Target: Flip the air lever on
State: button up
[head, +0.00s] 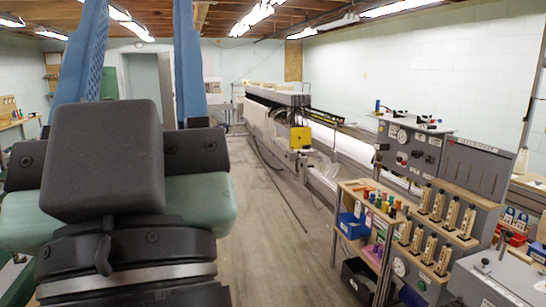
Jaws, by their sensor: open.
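My gripper (139,12) fills the left foreground, with two blue fingers spread apart and pointing up. A grey control panel (425,143) with a round gauge and small knobs stands at the right, well apart from my gripper. Small black and red fittings (427,121) sit on its top. I cannot tell which of these small parts is the air lever, or how it is set.
A long loom-like machine (273,97) with a yellow box (300,138) runs along the middle back. A wooden rack (358,187) with coloured spools stands at the right, beside several upright fittings. The floor (265,235) between my gripper and the rack is mostly clear, with a dark cable.

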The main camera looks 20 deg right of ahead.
aim_at(404, 163)
jog(key=i+l+z, duration=0.5)
jog(key=i+l, duration=0.15)
jog(key=l, duration=0.45)
jog(key=i+l+z, duration=0.5)
jog(key=i+l, duration=0.3)
jog(key=l, duration=0.1)
